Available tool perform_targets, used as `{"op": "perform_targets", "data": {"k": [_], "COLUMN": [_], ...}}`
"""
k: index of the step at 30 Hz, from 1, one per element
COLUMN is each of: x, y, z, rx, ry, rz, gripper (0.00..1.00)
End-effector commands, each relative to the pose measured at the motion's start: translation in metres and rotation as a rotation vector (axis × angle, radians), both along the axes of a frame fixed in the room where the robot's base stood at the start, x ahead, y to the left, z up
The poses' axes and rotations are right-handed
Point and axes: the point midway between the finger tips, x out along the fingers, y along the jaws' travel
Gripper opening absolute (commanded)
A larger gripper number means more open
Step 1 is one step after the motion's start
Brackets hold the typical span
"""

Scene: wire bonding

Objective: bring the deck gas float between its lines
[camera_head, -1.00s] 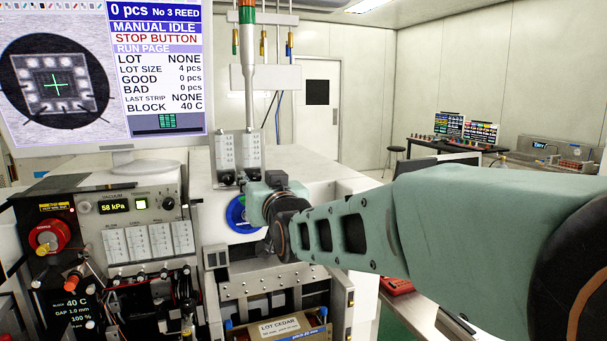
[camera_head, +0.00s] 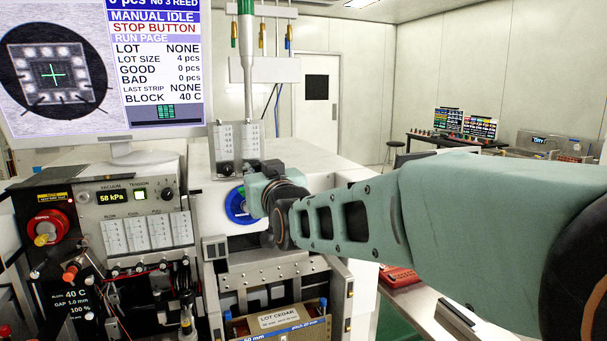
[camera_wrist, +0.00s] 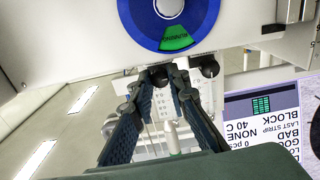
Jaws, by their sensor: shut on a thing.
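Two pale flow gauges with printed scales (camera_head: 236,145) stand side by side on the white machine deck in the head view. They also show upside down beyond my fingers in the wrist view (camera_wrist: 185,102). The float inside is too small to make out. A dark knob (camera_head: 226,170) sits under the left gauge; it shows free to the right of my fingers in the wrist view (camera_wrist: 209,67). My gripper (camera_wrist: 164,74) is shut on the other dark knob, under the right gauge. My wrist hides that knob in the head view.
A blue disc (camera_head: 238,206) is on the machine front just below the gauges, close to my gripper; its green label shows in the wrist view (camera_wrist: 178,39). A large screen (camera_head: 165,60) and a control panel with a red knob (camera_head: 45,226) stand to the left.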

Motion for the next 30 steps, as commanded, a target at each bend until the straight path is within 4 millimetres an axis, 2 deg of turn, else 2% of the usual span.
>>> {"op": "perform_targets", "data": {"k": [9, 10, 15, 25, 30], "x": [0.0000, 0.0000, -0.0001, -0.0002, -0.0001], "y": [0.0000, 0.0000, 0.0000, 0.0004, 0.0004], "z": [0.0008, 0.0008, 0.0008, 0.0011, 0.0032], "rx": [-0.015, -0.015, -0.015, -0.004, 0.068], "ry": [-0.008, -0.008, -0.008, -0.002, 0.033], "rz": [0.000, 0.000, 0.000, 0.001, 0.001], "gripper": [0.00, 0.16, 0.33, 0.33, 0.33]}}
